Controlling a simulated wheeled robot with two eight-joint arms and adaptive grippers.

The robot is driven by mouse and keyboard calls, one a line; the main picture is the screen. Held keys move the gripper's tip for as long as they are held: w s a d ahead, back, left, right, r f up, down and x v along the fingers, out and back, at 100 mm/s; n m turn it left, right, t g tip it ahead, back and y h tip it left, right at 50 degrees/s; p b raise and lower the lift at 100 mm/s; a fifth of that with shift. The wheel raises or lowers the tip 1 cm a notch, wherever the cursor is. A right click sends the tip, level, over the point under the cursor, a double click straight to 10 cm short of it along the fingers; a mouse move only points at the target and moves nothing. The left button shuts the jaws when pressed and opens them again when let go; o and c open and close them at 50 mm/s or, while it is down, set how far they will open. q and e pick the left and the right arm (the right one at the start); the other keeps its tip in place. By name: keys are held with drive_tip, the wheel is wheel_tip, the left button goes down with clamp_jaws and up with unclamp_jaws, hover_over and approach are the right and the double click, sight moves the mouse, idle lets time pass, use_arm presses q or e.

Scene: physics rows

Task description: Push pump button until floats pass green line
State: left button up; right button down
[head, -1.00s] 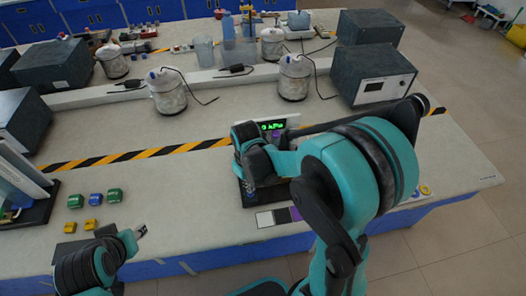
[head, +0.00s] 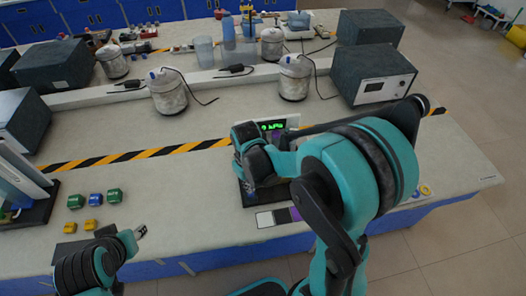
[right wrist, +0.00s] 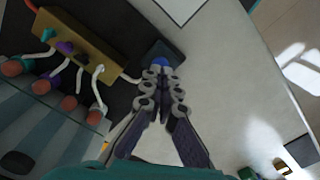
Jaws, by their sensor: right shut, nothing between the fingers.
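The pump button is a blue knob (right wrist: 161,61) on a dark square pad in the right wrist view. My right gripper (right wrist: 160,75) is shut and empty, its tips at the button's edge; I cannot tell whether the button is pressed down. A tan block (right wrist: 78,36) with coloured valves and white tubes lies to the left. Below it are clear columns (right wrist: 45,122) with red-brown round tops. No floats or green line can be made out.
A dark instrument box (head: 372,84) stands behind my right arm. Metal canisters (head: 168,93) with cables stand farther back. The bench middle is clear.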

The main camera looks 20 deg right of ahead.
drive_tip(key=shift+f+b, duration=1.3)
drive_tip(key=shift+f, duration=0.25)
drive_tip(key=shift+r+p, duration=1.05)
drive_tip(key=shift+r, duration=0.3)
drive_tip(key=shift+f, duration=0.15)
drive_tip(key=shift+f+b, duration=1)
drive_tip(key=shift+r+p, duration=0.85)
drive_tip(key=shift+r, duration=0.25)
drive_tip(key=shift+f, duration=0.15)
